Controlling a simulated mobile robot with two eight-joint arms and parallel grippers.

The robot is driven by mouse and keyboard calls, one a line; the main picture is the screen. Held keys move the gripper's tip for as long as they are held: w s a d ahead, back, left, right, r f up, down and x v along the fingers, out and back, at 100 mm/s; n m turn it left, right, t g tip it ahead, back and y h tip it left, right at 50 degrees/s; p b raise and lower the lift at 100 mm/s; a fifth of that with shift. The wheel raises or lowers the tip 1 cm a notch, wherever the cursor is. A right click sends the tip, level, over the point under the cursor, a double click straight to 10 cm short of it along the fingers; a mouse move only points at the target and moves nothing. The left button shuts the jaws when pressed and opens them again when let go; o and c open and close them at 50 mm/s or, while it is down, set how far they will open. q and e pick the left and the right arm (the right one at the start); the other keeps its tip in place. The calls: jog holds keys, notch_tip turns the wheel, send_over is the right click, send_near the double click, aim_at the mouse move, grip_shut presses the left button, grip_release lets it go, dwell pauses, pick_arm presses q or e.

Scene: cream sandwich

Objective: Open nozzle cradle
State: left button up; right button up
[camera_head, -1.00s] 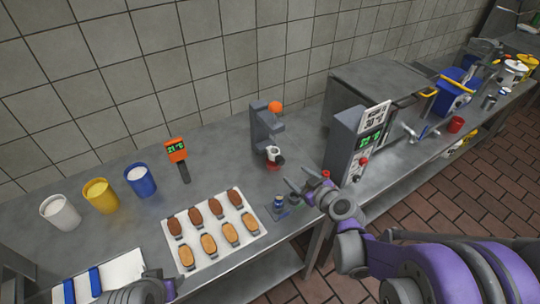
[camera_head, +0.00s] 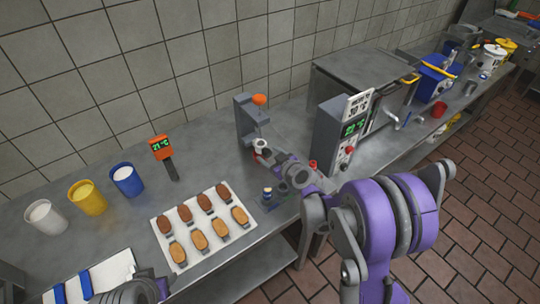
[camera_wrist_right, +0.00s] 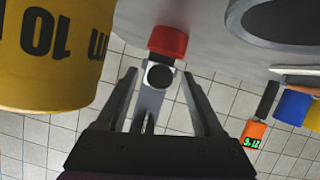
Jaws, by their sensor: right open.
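A grey upright stand (camera_head: 246,122) with an orange ball (camera_head: 259,99) on top stands at the back of the counter; I take it for the nozzle cradle. A white-rimmed dark part (camera_head: 260,146) sits low at its front. My right gripper (camera_head: 278,157) is just right of that part, which it partly hides. In the right wrist view my right gripper (camera_wrist_right: 160,97) has its fingers wide apart, with a red-capped grey piece (camera_wrist_right: 168,41) showing between and beyond them. Contact is not visible. My left gripper (camera_head: 150,287) is only partly visible at the bottom edge; its jaws are unclear.
A tray (camera_head: 160,226) of brown and tan biscuits lies in front. White, yellow and blue cups stand left, with an orange thermometer (camera_head: 161,147). A grey control box (camera_head: 327,135) stands close right. A yellow cylinder (camera_wrist_right: 50,50) with black lettering is close in the right wrist view.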

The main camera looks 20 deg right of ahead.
grip_shut()
dwell(0.3)
dwell(1.1)
